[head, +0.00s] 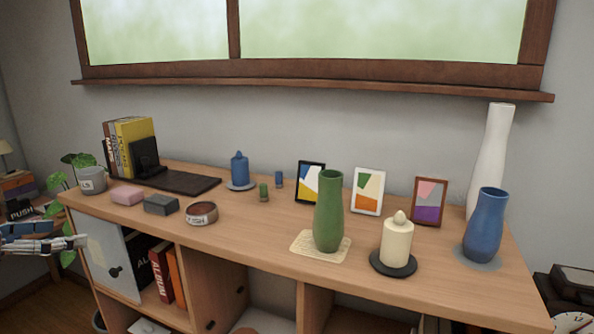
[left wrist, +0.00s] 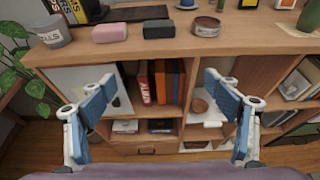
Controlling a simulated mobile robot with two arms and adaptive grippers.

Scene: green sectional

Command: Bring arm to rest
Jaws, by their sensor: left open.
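My left gripper (head: 62,243) shows at the left edge of the head view, beside the left end of the wooden sideboard (head: 270,226). In the left wrist view its two blue fingers (left wrist: 164,100) are spread wide apart with nothing between them. The gripper faces the front of the sideboard, with its shelves of books (left wrist: 160,82) seen beyond the gap. It touches nothing that I can see. My right gripper is in neither view.
On the sideboard stand a grey pot (head: 92,180), a pink block (head: 127,195), a dark grey block (head: 161,204), a round tin (head: 201,213), a green vase (head: 328,212), a cream candle (head: 396,243) and a blue vase (head: 485,226). A leafy plant (left wrist: 22,68) is left of the sideboard.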

